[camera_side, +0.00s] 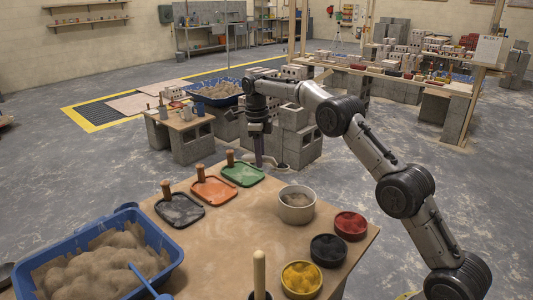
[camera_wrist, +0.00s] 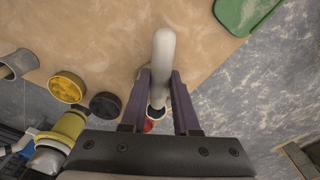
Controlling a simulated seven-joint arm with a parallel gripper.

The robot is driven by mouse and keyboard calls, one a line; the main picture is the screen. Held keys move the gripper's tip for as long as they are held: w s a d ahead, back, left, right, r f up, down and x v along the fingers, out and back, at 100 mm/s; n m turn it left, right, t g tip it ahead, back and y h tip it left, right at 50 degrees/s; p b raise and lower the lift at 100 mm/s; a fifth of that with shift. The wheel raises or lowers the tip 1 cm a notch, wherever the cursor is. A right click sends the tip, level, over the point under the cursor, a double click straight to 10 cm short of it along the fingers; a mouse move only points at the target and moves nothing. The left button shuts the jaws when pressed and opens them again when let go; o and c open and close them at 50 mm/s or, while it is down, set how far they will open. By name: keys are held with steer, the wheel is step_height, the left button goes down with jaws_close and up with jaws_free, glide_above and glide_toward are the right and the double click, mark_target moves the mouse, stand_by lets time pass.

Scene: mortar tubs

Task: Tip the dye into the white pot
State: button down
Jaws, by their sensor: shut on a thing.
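The white pot (camera_side: 296,206) stands upright on the table with greyish-brown material in it. Shallow tubs of red dye (camera_side: 350,225), black dye (camera_side: 328,250) and yellow dye (camera_side: 302,279) stand to its right and in front. My gripper (camera_side: 258,153) points down beyond the far table edge, up and left of the pot in the side view. In the wrist view my gripper (camera_wrist: 161,78) is shut on a pale, round-ended rod (camera_wrist: 163,48). The black tub (camera_wrist: 105,105) and yellow tub (camera_wrist: 67,87) show left of the fingers.
A blue tub (camera_side: 66,246) of sandy mortar stands at the table's left. Black (camera_side: 180,212), orange (camera_side: 213,193) and green (camera_side: 243,176) trays with wooden handles lie along the far edge. A wooden handle (camera_side: 259,270) stands up in front. The table's middle is bare.

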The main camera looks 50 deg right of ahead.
steer(key=shift+s+d+f, duration=0.1)
steer(key=shift+s+f, duration=0.05)
steer(key=shift+f, duration=0.35)
steer(key=s+d+t+y, duration=0.1)
steer(key=t, duration=0.1)
steer(key=s+d+t+y, duration=0.1)
steer(key=s+t, duration=0.1)
steer(key=s+d+r+t+y, duration=0.1)
steer(key=s+t, duration=0.2)
steer(key=s+d+t+y, duration=0.1)
steer(key=s+t+y, duration=0.1)
steer(key=shift+s+d+f+t, duration=0.1)
steer(key=shift+s+d+t, duration=0.05)
steer(key=shift+d+t, duration=0.25)
steer(key=shift+s+d+t+y, duration=0.4)
steer(key=shift+s+t+y, duration=0.4)
steer(key=shift+t, duration=0.1)
steer(key=shift+w, duration=0.1)
stand_by(0.4)
